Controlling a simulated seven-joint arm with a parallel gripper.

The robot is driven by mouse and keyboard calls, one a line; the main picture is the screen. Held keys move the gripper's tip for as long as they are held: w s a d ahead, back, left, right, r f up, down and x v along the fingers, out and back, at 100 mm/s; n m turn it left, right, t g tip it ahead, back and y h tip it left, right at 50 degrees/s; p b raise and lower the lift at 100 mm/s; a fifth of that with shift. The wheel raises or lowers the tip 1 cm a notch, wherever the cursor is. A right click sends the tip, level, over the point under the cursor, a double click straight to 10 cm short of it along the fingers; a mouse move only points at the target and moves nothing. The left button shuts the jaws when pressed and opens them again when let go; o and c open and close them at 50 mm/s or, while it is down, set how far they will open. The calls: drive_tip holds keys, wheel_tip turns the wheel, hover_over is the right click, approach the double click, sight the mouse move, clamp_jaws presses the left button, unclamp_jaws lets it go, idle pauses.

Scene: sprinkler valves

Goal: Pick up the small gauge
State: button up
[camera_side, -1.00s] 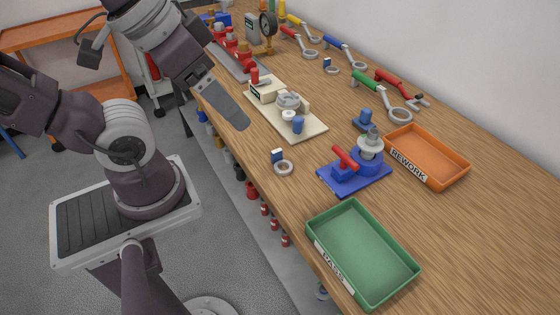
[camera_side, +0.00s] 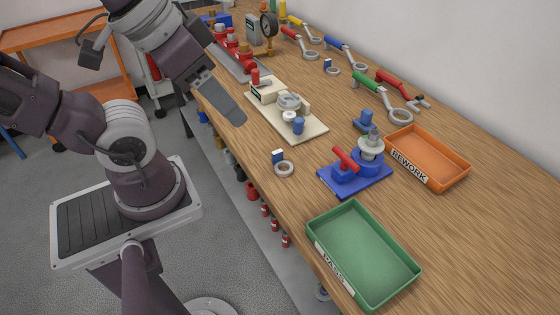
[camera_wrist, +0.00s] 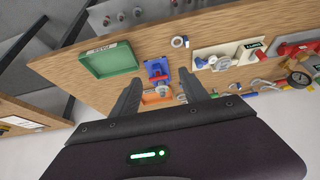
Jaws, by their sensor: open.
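A small grey ring with a blue-and-white block (camera_side: 281,163) lies on the bench, left of the blue fixture; it also shows in the wrist view (camera_wrist: 179,41). A similar ring with a blue block (camera_side: 330,67) lies farther back among the handled rings. A round dial gauge (camera_side: 268,26) on a brass stem stands at the far end. The pictures do not settle which is the small gauge. My gripper (camera_side: 241,121) is above the bench's near edge, beside the cream plate. In the wrist view its fingers (camera_wrist: 160,93) are apart and nothing is between them.
The blue fixture with a red handle (camera_side: 353,172) stands between the green PASS tray (camera_side: 357,208) and orange REWORK tray (camera_side: 462,160). The cream plate (camera_side: 315,130) carries several parts. Rings with coloured handles (camera_side: 370,84) lie along the wall side. Wood between ring and green tray is clear.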

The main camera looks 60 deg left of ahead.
drive_tip(key=w+a+f+m+g+y, duration=0.2)
drive_tip(key=w+f+m+g, duration=0.2)
drive_tip(key=g, duration=0.1)
drive_tip(key=m+y, duration=1.1)
drive_tip(key=m, duration=0.3)
approach(279, 154)
drive_tip(key=shift+a+f+g, duration=0.2)
drive_tip(key=shift+a+f, duration=0.15)
drive_tip(key=shift+a, duration=0.25)
drive_tip(key=shift+a+f+g, duration=0.2)
drive_tip(key=shift+a+f, duration=0.1)
drive_tip(key=shift+a, duration=0.35)
drive_tip(key=shift+y, duration=0.3)
drive_tip(key=x, duration=0.7)
drive_tip(key=shift+w+a+f, duration=0.1)
drive_tip(key=shift+w+f, duration=0.1)
drive_tip(key=shift+f, duration=0.1)
clamp_jaws()
